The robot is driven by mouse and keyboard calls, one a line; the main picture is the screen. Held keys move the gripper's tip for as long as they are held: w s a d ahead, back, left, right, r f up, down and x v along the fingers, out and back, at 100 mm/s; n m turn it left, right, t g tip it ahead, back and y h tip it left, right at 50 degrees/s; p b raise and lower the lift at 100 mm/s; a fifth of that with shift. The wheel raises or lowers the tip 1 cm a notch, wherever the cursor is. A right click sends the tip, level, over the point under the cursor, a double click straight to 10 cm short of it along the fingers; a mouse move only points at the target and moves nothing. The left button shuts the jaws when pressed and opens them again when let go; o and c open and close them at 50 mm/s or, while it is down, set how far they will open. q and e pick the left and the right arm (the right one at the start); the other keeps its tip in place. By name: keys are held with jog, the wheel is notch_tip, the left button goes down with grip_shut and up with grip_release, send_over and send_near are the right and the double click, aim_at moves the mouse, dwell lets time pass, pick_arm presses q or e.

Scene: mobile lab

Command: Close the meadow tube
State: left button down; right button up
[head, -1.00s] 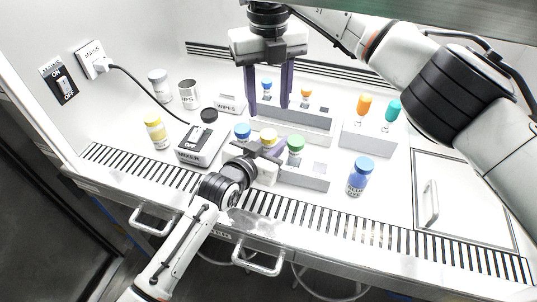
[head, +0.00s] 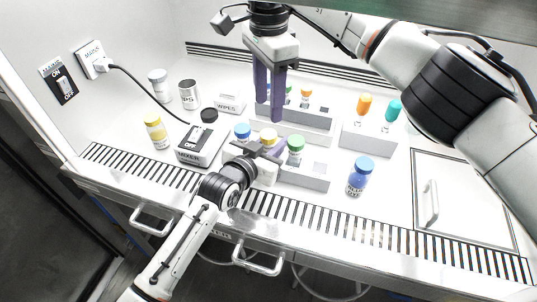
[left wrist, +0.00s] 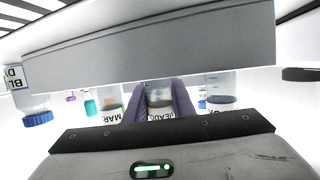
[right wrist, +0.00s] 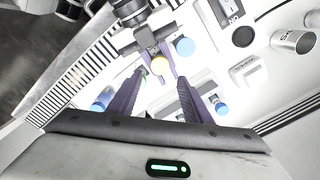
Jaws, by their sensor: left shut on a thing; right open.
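My left gripper (left wrist: 158,100) is shut on the meadow tube (left wrist: 160,114), whose label partly shows between the fingers in the left wrist view. The tube's lower part is hidden by the left gripper. My right gripper (head: 270,118) points down, open and empty, above and behind the yellow cap. In the right wrist view the cap (right wrist: 159,64) lies just beyond and between its fingertips.
Blue-capped (head: 242,131) and green-capped (head: 295,144) tubes stand on either side. A rear rack (head: 312,122), a right rack (head: 368,140) with orange and teal caps, a mixer (head: 195,152) and a blue bottle (head: 357,182) stand around. The worktop right of the blue bottle is clear.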

aim_at(268, 134)
jog(key=shift+f, duration=0.1)
jog(key=shift+f, duration=3.9)
jog(key=shift+c, duration=0.4)
jog(key=c, duration=1)
jog(key=m, duration=0.5)
jog(key=shift+m, duration=0.4)
jog(key=m, duration=1.2)
jog(key=shift+m, duration=0.4)
jog(key=m, duration=0.6)
jog(key=shift+f+m, duration=0.1)
jog(key=shift+m, duration=0.3)
jog(key=o, duration=1.1)
